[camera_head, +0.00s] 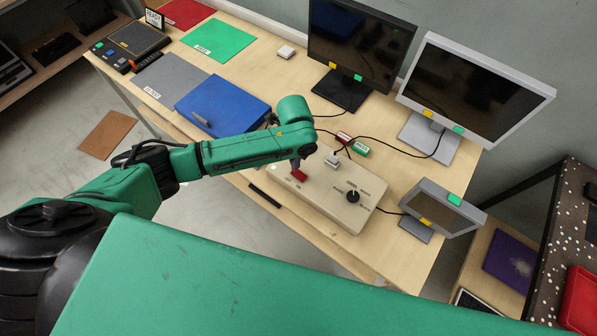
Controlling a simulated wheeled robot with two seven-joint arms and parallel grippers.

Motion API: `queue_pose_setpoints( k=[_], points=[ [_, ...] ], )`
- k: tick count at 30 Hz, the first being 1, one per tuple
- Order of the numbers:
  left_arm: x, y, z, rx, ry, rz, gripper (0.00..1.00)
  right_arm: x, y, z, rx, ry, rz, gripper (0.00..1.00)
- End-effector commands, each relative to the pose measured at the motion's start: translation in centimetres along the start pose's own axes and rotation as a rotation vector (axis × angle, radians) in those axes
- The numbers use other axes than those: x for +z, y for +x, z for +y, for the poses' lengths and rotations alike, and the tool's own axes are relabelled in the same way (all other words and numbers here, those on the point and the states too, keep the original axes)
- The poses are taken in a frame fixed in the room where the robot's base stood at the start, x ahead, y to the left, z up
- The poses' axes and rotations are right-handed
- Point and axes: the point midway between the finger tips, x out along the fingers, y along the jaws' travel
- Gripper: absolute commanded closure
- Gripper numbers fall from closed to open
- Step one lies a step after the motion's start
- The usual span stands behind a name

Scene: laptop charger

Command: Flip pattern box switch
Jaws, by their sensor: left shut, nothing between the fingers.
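The pattern box (322,205) is a beige box near the front edge of the wooden table, with printed labels and a black knob (352,197) on its top. A red switch (299,176) sits at its left part. My left gripper (295,165) is shut and empty, pointing down right at the red switch from above. I cannot tell whether its tips touch the switch. My arm hides the back left part of the box. My right gripper is not in view.
Two larger monitors (358,48) (474,85) stand at the back, and a small monitor (440,208) stands right of the box. A blue laptop-like case (222,102) and coloured mats (217,40) lie left. Cables and small red and green blocks (360,149) lie behind the box.

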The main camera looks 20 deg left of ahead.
Motion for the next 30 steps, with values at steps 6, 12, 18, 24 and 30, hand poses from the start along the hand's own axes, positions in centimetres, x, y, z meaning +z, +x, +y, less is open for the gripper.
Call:
queue_pose_setpoints(
  k=[6,12,18,24,30],
  points=[
    [0.0,0.1,0.0,0.0,0.0,0.0,1.0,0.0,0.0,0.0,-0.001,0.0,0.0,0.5],
    [0.0,0.4,0.0,0.0,0.0,0.0,1.0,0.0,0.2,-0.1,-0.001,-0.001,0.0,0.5],
    [0.0,0.7,0.0,0.0,0.0,0.0,1.0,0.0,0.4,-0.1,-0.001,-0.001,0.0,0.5],
    [0.0,1.0,0.0,0.0,0.0,0.001,1.0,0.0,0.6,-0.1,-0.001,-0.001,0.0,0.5],
    [0.0,1.3,0.0,0.0,0.0,0.001,1.0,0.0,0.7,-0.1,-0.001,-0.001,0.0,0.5]
  ],
)
